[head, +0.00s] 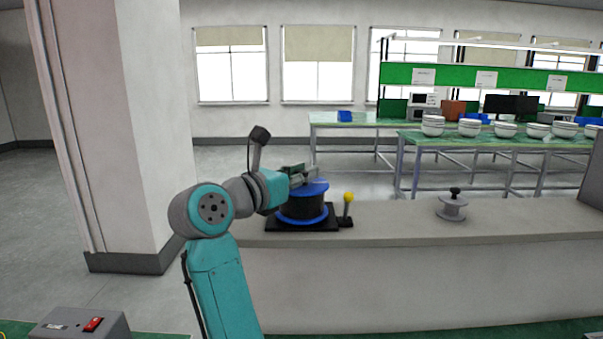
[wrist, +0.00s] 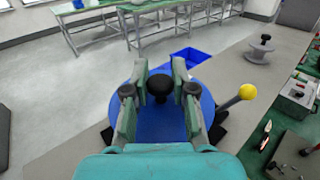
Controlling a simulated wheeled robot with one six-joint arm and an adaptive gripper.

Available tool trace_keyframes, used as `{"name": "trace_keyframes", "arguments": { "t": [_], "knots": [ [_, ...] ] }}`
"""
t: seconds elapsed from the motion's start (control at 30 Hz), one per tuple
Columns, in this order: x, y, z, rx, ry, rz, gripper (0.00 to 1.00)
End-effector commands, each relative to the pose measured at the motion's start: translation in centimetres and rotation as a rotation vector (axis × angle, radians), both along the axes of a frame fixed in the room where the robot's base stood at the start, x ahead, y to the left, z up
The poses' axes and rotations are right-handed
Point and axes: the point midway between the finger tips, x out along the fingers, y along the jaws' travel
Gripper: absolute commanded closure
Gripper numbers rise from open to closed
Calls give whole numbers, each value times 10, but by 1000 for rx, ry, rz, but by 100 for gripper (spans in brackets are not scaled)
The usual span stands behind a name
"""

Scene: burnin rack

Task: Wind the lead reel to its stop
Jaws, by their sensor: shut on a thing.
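The lead reel (head: 301,212) has blue flanges and a dark wound body. It stands upright on a black base (head: 272,224) on the long grey counter. Its blue top (wrist: 158,130) fills the middle of the wrist view, with a black knob (wrist: 160,84) standing on it. My gripper (wrist: 160,76) is over the reel, its two fingers on either side of the knob and shut on it. In the head view my gripper (head: 303,174) reaches in from the left and hides part of the reel's top. A yellow-balled lever (head: 348,197) stands right of the reel.
A grey spool with a black knob (head: 452,206) stands farther right on the counter (head: 390,224). A pillar (head: 120,130) rises at the left. Green benches with bowls stand behind.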

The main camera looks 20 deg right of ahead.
Motion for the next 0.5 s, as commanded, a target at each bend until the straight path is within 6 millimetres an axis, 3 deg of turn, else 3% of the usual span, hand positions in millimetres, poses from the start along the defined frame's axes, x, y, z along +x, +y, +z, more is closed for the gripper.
{"name": "trace_keyframes", "arguments": {
  "t": [0.23, 0.5],
  "knots": [
    [1, 1, 0, -1, 4, -213, 100],
    [0, 0, 0, -2, 1, -298, 100]
  ]
}}
